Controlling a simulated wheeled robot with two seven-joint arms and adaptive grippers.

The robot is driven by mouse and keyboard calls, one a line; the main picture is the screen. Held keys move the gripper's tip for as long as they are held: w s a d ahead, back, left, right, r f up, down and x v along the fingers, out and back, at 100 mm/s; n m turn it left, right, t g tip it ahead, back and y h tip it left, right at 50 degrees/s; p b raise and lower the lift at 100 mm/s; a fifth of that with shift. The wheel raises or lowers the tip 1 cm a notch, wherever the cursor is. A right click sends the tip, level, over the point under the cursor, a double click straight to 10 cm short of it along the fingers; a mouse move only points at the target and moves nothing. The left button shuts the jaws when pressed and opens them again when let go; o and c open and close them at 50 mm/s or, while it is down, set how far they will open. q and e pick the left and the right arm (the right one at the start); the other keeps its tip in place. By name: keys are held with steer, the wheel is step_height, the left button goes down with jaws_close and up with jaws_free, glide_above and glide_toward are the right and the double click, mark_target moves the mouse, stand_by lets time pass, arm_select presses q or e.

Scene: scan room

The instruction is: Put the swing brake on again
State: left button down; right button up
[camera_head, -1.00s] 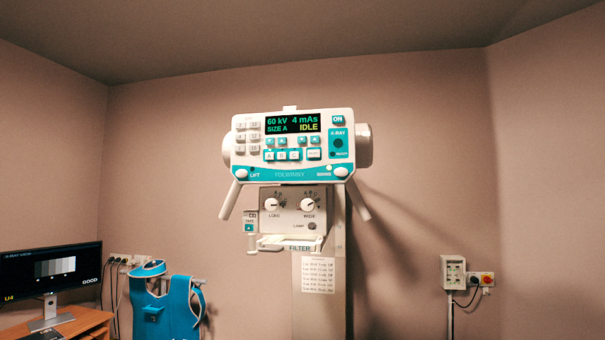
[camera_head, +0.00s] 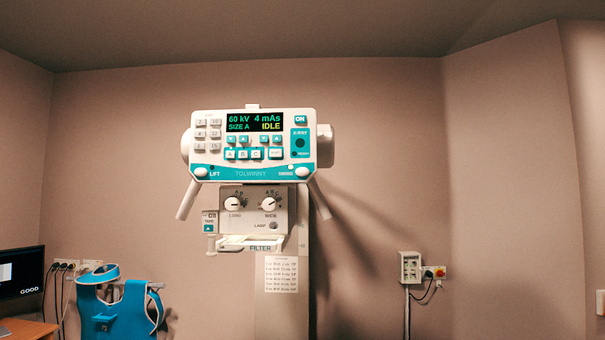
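The X-ray head (camera_head: 250,146) stands on its column in the middle of the head view, with its control panel facing me. Its display (camera_head: 255,122) reads 60 kV, 4 mAs, SIZE A and IDLE. A white knob marked LIFT (camera_head: 200,172) sits at the panel's lower left. A matching white knob (camera_head: 303,172) sits at the lower right beside a small label, too small to read surely, perhaps SWING. A small pale light shows just above that label. Two pale handles (camera_head: 187,200) (camera_head: 320,199) slant down from the head. Neither of my grippers is in view.
Below the panel is a box with LONG and WIDE dials (camera_head: 251,204) and a FILTER slot (camera_head: 259,247). A blue apron (camera_head: 118,312) and a monitor (camera_head: 20,272) on a wooden desk are at lower left. A wall switch box (camera_head: 411,267) is at right.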

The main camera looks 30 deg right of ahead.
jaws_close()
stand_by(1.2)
